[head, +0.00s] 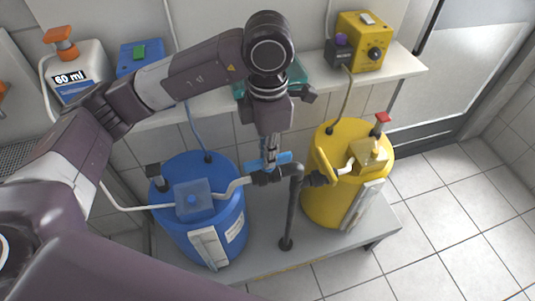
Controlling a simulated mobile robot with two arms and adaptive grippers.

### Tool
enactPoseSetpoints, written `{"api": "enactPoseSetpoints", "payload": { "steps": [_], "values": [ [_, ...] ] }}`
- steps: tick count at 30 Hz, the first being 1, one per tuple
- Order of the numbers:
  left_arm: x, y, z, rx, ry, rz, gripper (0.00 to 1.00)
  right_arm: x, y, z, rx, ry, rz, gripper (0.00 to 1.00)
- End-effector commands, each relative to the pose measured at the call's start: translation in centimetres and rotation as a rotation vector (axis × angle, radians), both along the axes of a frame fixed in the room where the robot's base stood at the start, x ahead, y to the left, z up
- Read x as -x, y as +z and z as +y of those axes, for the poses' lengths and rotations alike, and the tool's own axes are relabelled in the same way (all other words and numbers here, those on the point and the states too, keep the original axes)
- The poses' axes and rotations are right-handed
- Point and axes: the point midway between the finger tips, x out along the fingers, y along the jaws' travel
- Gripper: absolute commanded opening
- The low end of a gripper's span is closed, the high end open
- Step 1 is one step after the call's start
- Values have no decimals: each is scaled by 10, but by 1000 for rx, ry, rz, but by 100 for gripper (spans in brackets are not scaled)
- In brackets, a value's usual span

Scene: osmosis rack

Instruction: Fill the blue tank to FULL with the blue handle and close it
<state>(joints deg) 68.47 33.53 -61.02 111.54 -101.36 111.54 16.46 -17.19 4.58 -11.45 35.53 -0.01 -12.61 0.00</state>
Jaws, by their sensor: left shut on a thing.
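The blue tank (177,238) stands on a low grey platform, with a white level strip (209,248) on its front. The blue handle (284,157) sits on a dark valve on the pipe to the right of the tank. It lies roughly crosswise in the picture. My left gripper (268,154) reaches down from above and is shut on the blue handle; its fingers hide part of it. The liquid level in the tank is too small to read. My right gripper is not in view.
A yellow tank (323,205) with a yellow handle (325,166) stands to the right. A dark upright pipe (291,215) stands between the tanks. A shelf (405,66) behind holds a white bottle (92,57), a blue box (139,58) and a yellow box (362,36). Tiled floor at right is clear.

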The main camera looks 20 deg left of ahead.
Motion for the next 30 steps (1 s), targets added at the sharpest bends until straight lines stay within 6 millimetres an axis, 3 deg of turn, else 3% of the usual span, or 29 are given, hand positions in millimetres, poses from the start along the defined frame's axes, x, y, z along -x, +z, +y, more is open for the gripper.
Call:
{"api": "enactPoseSetpoints", "payload": {
  "steps": [9,10,15,24,30],
  "values": [
    [-1,1,0,2,6,-5,0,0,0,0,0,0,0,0],
    [-1,1,0,2,6,-5,10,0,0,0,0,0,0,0],
    [-1,1,0,1,5,-3,27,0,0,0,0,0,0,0],
    [-1,3,0,0,3,-3,27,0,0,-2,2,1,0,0],
    [-2,29,0,2,2,-8,27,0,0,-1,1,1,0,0]
  ]
}}
